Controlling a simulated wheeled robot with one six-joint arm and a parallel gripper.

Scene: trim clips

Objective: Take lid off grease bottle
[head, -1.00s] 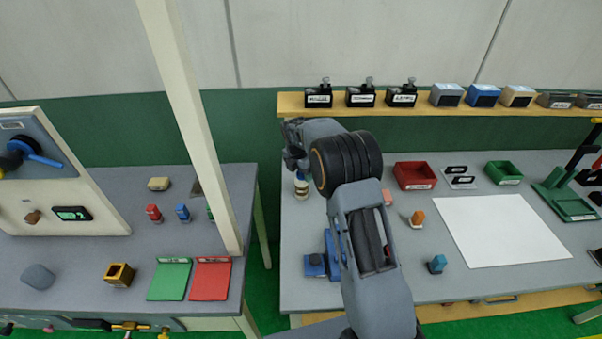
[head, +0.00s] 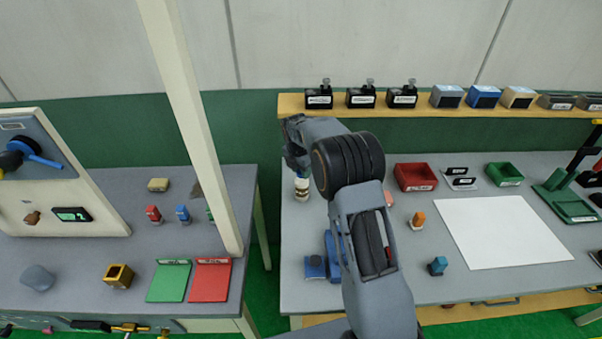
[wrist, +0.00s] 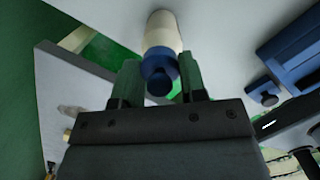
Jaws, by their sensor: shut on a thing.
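The grease bottle (head: 301,190) stands upright near the left edge of the right workbench, pale with a tan band. In the wrist view its pale body (wrist: 161,32) rises beyond the fingertips. The blue lid (wrist: 160,68), with a small round knob, sits between the two green fingers at the end of the bottle. I see no clear gap between lid and bottle. My gripper (wrist: 161,78) is shut on the lid. In the head view my gripper (head: 296,163) is directly above the bottle, and the lid is mostly hidden there.
A blue fixture (head: 316,266) stands on the bench in front of the bottle. An orange-topped piece (head: 417,219), a blue-topped piece (head: 438,265) and a red bin (head: 415,176) lie to the right. A shelf (head: 430,107) runs behind. A cream post (head: 196,125) stands left.

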